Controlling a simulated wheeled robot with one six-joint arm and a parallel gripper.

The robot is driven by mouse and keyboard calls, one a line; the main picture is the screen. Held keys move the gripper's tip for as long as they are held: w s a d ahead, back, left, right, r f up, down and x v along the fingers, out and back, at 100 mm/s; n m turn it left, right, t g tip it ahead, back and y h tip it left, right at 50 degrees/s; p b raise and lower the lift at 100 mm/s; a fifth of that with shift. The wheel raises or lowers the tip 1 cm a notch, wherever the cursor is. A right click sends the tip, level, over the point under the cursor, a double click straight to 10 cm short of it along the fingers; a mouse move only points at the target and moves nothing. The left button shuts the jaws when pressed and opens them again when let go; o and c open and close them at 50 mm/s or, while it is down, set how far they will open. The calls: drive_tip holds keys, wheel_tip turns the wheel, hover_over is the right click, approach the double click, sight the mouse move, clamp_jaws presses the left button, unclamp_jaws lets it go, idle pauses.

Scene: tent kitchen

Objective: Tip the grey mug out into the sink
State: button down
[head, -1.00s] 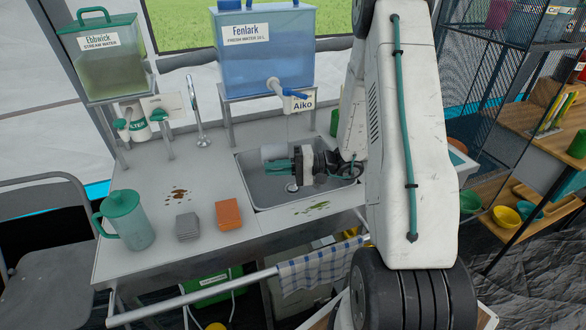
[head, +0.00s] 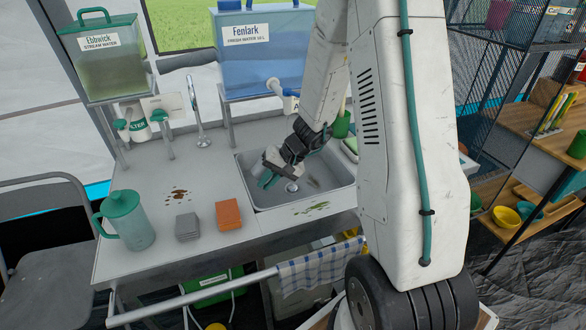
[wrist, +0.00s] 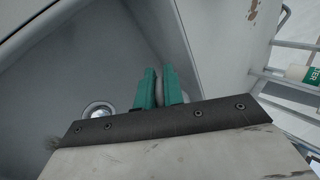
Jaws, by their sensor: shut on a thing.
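The grey mug (head: 257,167) is in my gripper (head: 268,180), low over the left part of the sink (head: 335,199). It looks tilted, but the gripper hides much of it and its opening is not clear. In the wrist view, the teal fingers (wrist: 160,88) are closed on a narrow grey part of the mug (wrist: 159,93). The sink's drain (head: 292,187) is just right of the fingertips. A small brownish patch (head: 314,183) lies on the sink floor right of the drain; I cannot tell where it came from.
An orange sponge block (head: 228,214) and a grey one (head: 187,227) lie left of the sink. A teal-lidded jug (head: 125,220) stands farther left. A tap (head: 199,115) and the blue Fenlark water tank (head: 262,50) stand behind. A green cup (head: 341,124) is behind the sink.

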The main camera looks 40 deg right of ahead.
sight(257, 173)
drive_tip(key=a+r+g+h, duration=0.1)
drive_tip(key=w+a+r+h, duration=0.1)
drive_tip(key=r, duration=0.1)
drive_tip(key=shift+w+r+g+h, duration=0.1)
drive_tip(key=shift+w+g+h, duration=0.1)
drive_tip(key=shift+g+h, duration=0.2)
drive_tip(key=shift+w+a+r+g+h, duration=0.3)
drive_tip(key=shift+a+g+h, duration=0.25)
drive_tip(key=shift+h, duration=0.3)
drive_tip(key=shift+w+a+r+g+h, duration=0.2)
drive_tip(key=shift+a+r+g+h, duration=0.3)
drive_tip(key=shift+h, duration=0.35)
drive_tip(key=shift+d+f, duration=0.1)
drive_tip(key=shift+f, duration=0.05)
drive_tip(key=shift+s, duration=0.1)
